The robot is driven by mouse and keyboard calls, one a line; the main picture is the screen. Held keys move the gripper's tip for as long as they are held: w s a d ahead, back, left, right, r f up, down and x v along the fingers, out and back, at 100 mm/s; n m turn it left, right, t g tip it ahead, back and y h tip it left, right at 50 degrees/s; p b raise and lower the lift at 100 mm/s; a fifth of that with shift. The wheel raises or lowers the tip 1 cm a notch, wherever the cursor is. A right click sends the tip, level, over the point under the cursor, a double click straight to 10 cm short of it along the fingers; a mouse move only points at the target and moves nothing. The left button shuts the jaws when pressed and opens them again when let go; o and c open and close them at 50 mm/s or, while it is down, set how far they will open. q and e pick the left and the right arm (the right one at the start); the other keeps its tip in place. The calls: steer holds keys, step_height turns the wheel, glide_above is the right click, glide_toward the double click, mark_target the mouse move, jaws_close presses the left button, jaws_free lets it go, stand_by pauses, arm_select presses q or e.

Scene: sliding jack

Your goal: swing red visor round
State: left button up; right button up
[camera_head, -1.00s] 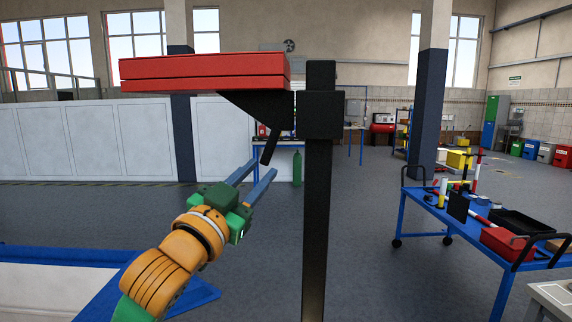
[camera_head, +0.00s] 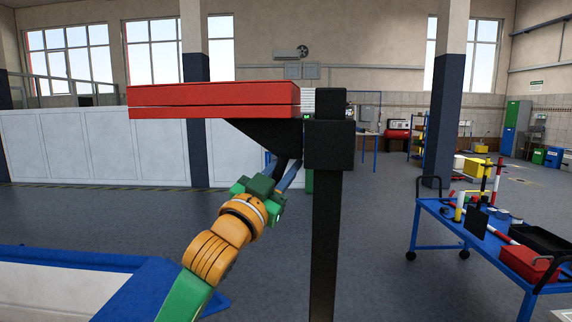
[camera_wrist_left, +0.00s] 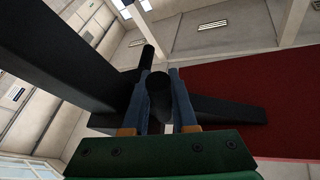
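The red visor (camera_head: 215,100) is a flat, two-layer slab held level at the top of a black post (camera_head: 326,230). A black bracket (camera_head: 268,134) joins it underneath. In the left wrist view its red underside (camera_wrist_left: 250,85) fills the right. My left gripper (camera_head: 287,174) is under the bracket, close to the post. In the left wrist view its blue fingers (camera_wrist_left: 160,105) stand on both sides of a dark round handle (camera_wrist_left: 159,88). Whether they press on it cannot be told. My right gripper is not in view.
A blue trolley (camera_head: 440,218) with tools, a red box (camera_head: 527,264) and a black tray stands at the right. A blue-edged white surface (camera_head: 70,258) lies low at the left. The floor behind the post is clear.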

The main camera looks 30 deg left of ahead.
arm_select(q)
jaws_close()
steer(key=shift+f, duration=0.1)
stand_by(1.1)
